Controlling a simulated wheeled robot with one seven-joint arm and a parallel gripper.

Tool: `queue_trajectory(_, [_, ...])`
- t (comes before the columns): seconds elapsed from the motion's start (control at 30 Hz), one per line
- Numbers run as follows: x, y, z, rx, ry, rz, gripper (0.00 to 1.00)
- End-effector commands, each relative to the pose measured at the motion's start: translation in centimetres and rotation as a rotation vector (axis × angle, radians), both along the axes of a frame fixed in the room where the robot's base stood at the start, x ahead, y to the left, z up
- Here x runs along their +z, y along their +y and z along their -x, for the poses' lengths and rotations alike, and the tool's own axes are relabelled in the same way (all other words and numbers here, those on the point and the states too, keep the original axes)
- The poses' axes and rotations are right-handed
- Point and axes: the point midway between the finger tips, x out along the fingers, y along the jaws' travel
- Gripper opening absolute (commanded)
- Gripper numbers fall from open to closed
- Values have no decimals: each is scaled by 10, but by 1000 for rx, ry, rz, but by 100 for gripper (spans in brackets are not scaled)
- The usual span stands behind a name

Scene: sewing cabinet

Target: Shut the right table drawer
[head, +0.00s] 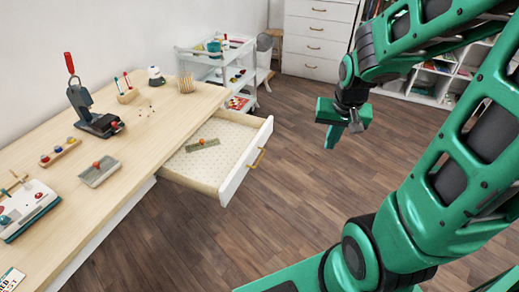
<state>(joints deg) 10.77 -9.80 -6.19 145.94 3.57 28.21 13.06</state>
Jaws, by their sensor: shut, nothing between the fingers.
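The right table drawer (245,163) is pulled well out from the wooden table (120,177). It has a white front with a brass-coloured handle (258,158) and a pale dotted lining. My gripper (332,138) is shut and empty. It hangs in the air to the right of the drawer front in the picture, apart from the handle, with its fingers pointing down.
A white trolley (215,62) is behind the table's far end. White drawers (318,38) and a shelf (440,80) stand at the back. The wooden floor (290,195) beside the drawer is clear.

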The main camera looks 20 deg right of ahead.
Motion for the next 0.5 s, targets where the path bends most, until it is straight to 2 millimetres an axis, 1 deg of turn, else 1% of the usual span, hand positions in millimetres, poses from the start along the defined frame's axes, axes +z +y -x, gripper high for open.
queue_trajectory(0.03, [-13,6,-19,5,-25,-2,0])
queue_trajectory(0.1, [-27,16,-46,5,-77,-12,0])
queue_trajectory(0.17, [-39,25,-67,4,-122,-26,0])
queue_trajectory(0.2, [-48,33,-81,1,-151,-38,0])
queue_trajectory(0.3, [-68,53,-113,-8,-225,-80,0])
queue_trajectory(0.4, [-86,74,-140,-23,-292,-128,0])
queue_trajectory(0.5, [-99,91,-158,-38,-346,-173,0])
